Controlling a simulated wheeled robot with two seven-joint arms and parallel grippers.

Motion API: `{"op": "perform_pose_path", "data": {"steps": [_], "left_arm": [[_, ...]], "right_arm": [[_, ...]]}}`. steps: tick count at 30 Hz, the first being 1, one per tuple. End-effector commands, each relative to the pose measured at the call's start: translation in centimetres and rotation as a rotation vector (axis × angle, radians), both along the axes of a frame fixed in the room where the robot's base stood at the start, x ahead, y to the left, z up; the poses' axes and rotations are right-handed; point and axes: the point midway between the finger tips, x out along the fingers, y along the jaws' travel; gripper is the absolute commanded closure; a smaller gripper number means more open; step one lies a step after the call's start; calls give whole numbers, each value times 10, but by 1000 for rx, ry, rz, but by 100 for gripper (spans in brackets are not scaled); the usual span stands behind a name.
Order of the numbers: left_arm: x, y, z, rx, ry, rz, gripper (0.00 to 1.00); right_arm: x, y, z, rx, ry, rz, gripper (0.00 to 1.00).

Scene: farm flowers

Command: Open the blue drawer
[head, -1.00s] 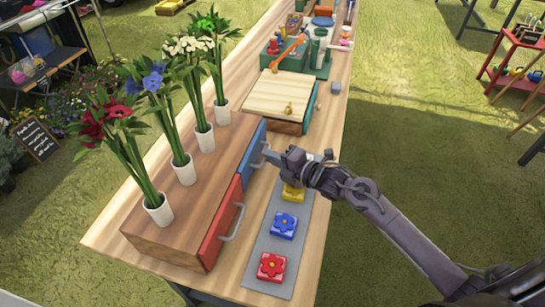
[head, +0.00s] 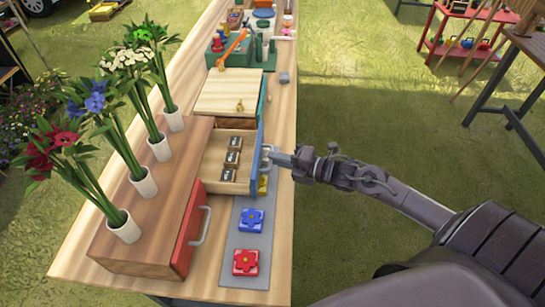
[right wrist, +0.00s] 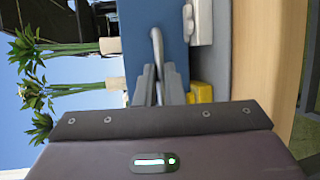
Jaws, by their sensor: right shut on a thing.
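The blue drawer (head: 259,148) of the wooden cabinet is pulled out, and its pale inside shows several small dark blocks with labels (head: 232,150). My right gripper (head: 273,156) is shut on the drawer's grey handle. In the right wrist view my fingers (right wrist: 158,88) close around the handle (right wrist: 156,45), in front of the blue drawer face (right wrist: 135,25). The red drawer (head: 187,228) beside it is closed. My left gripper is not in view.
Flowers in white vases (head: 124,228) stand on the cabinet (head: 150,212). A grey mat (head: 262,213) holds blue (head: 249,220), red (head: 246,262) and partly hidden yellow (head: 263,184) flower blocks. A box with a wooden lid (head: 228,90) stands behind. Grass lies right of the table.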

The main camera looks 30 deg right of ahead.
Motion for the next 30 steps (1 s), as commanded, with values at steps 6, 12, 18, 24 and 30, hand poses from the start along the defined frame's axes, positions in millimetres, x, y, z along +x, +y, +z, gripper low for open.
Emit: {"op": "perform_pose_path", "data": {"steps": [6, 12, 18, 24, 30], "left_arm": [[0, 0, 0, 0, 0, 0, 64], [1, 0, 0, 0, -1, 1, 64], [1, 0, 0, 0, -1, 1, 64], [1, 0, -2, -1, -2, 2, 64], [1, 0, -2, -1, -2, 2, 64]], "right_arm": [[0, 1, 0, 1, 1, 1, 74], [0, 1, 0, 0, 0, 1, 69], [-3, -1, 0, 0, 2, 1, 69], [-23, -13, 3, -2, 4, 2, 69], [-46, -28, 9, -1, 4, 1, 69]]}}
